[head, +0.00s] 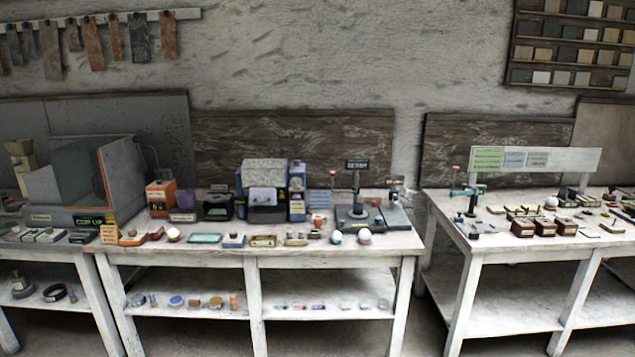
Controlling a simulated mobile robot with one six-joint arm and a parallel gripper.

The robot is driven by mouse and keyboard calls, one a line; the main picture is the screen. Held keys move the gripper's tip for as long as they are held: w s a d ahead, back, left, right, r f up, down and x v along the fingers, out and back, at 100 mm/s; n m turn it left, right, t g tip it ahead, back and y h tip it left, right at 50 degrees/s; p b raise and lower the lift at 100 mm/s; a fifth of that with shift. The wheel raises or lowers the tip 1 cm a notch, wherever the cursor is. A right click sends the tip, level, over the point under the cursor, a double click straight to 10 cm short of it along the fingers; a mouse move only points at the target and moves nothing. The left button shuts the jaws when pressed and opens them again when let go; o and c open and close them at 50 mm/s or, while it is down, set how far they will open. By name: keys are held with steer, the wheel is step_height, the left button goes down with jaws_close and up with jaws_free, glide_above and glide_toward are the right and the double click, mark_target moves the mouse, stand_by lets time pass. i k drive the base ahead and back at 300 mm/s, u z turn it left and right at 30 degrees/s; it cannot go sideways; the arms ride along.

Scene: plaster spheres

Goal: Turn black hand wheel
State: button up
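No hand wheel can be made out with certainty at this distance. A dark device (359,217) with an upright post and a small dark sign stands at the right end of the middle table (330,255); a dark round part (357,211) lies on its base, too small to identify. A black ring (55,293) lies on the lower shelf at the far left, and I cannot tell whether it is a wheel. My gripper is not in view.
A grey machine with an orange edge (103,178) stands at left. A grey and blue machine (265,190) stands mid-table. Two white balls sit near the front edge. A gap of floor (425,300) separates the middle table from the right table (470,243), which holds several small blocks.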

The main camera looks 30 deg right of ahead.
mark_target(296, 181)
steer(key=z, duration=0.25)
steer(key=i, duration=0.75)
steer(key=u, duration=0.55)
steer(key=i, duration=0.7)
steer(key=u, duration=0.5)
